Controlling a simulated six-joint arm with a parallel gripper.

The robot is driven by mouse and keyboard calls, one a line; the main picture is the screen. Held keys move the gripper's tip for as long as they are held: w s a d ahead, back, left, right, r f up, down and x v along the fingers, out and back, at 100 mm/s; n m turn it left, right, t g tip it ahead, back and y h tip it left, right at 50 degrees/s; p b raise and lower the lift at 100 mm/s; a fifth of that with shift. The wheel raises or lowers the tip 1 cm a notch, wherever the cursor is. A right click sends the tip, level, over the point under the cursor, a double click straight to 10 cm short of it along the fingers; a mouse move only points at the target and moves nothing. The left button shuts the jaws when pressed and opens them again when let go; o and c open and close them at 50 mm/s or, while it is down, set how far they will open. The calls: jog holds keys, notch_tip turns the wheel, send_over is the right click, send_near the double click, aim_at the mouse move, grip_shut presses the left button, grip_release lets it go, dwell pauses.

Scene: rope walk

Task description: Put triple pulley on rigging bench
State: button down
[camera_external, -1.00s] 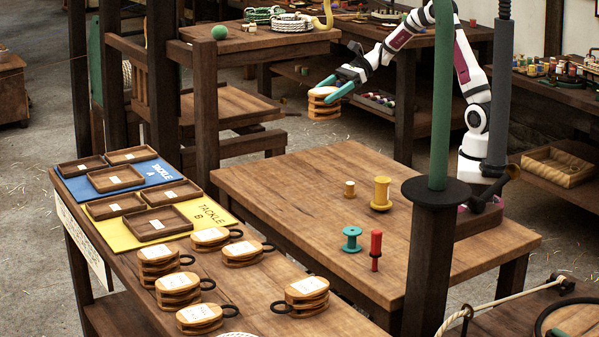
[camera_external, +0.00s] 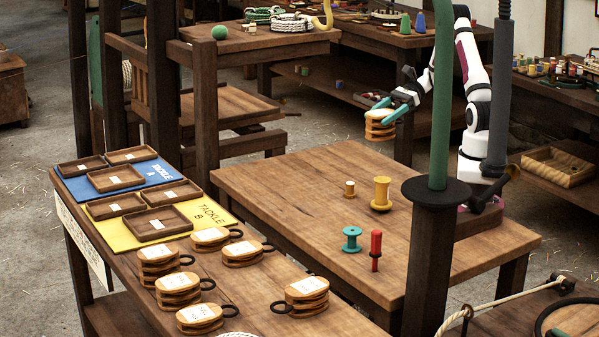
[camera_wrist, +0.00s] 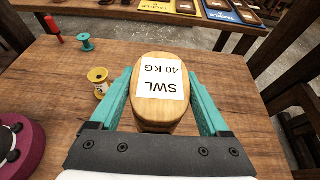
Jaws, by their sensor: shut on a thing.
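My gripper (camera_external: 393,106) is shut on a wooden pulley block (camera_external: 379,125), held in the air above the far edge of the wooden bench (camera_external: 290,185). In the wrist view the pulley (camera_wrist: 158,112) sits between the two teal fingers, its white label reading "SWL 40 KG". In the external view it shows several stacked wooden layers. More labelled wooden pulleys with black rings, such as one stack (camera_external: 178,290) and another (camera_external: 306,294), stand on the near left table. Which bench is the rigging bench is not marked.
Trays on blue (camera_external: 155,182) and yellow (camera_external: 180,238) tackle mats lie left. A dark post (camera_external: 430,265) stands in front. The bench's left half is clear.

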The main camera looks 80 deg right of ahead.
aim_at(402, 121)
jog(key=s+f, duration=0.1)
jog(key=s+d+f, duration=0.2)
jog(key=s, duration=0.1)
jog(key=shift+d+f, duration=0.25)
jog(key=shift+f, duration=0.1)
jog(key=shift+w+a+f, duration=1.15)
jog(key=shift+w+f, duration=0.3)
jog(key=shift+f, duration=0.35)
jog(key=shift+w+a+f, duration=1.1)
jog(key=shift+w+f, duration=0.35)
jog(key=shift+f, duration=0.3)
jog(key=shift+w+a+f, duration=1.15)
jog(key=shift+w+f, duration=0.3)
jog(key=shift+f, duration=0.35)
jog(key=shift+f, duration=0.1)
